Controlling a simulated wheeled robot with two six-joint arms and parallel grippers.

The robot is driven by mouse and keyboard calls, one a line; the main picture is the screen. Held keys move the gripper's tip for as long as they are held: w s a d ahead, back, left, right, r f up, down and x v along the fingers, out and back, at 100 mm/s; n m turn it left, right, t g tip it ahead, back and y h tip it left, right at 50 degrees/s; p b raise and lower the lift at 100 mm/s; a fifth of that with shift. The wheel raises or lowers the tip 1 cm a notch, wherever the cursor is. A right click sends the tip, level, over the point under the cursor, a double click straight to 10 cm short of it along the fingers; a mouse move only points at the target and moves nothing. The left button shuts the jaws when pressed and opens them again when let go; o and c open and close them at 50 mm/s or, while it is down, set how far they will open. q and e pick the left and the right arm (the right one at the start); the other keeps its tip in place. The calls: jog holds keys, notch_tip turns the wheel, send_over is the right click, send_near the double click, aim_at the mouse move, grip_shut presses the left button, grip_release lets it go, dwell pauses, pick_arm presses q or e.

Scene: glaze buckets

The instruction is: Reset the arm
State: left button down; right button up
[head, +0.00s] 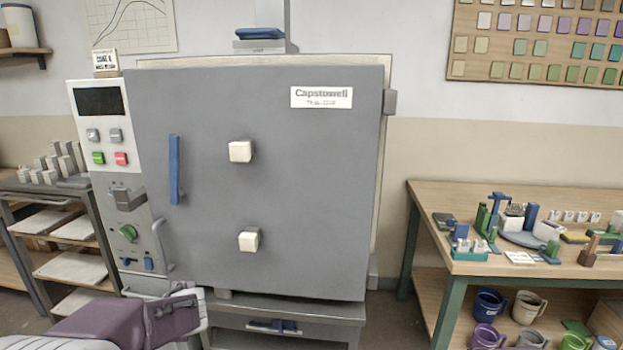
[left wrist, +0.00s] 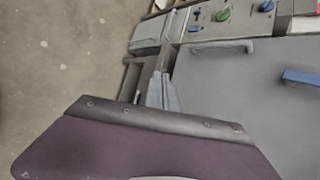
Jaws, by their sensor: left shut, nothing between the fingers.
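My left arm comes in at the lower left of the head view, with a purple cover. Its gripper end (head: 186,292) is low in front of the kiln's lower left corner, and the fingers are hard to make out there. In the left wrist view the left gripper (left wrist: 163,88) appears as narrow grey fingers beyond my purple cover, shut and empty. The grey kiln door (head: 300,200) looks shut, with a blue handle (head: 175,170) that also shows in the left wrist view (left wrist: 302,78). My right gripper is not in view.
The kiln's control panel (head: 103,130) stands left of the door. A shelf rack (head: 50,222) with pale slabs is at far left. A wooden table (head: 425,205) with small tools and blocks is at right, with buckets and mugs below. Bare floor (left wrist: 60,60) shows left in the wrist view.

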pick_arm(q)
jog(key=s+d+f+n+g+h, duration=0.3)
jog(key=s+d+f+n, duration=0.45)
jog(key=s, duration=0.25)
jog(key=s+d+f+n+g+h, duration=0.35)
jog(key=s+d+f+n, duration=0.35)
jog(key=s, duration=0.4)
notch_tip(320, 180, up, 22)
jog(key=n+p, duration=0.1)
jog(key=p, duration=2)
jog(key=shift+w+a, duration=0.25)
jog(key=shift+a, duration=0.15)
jog(key=shift+n+p, duration=0.25)
jog(key=shift+p, duration=0.05)
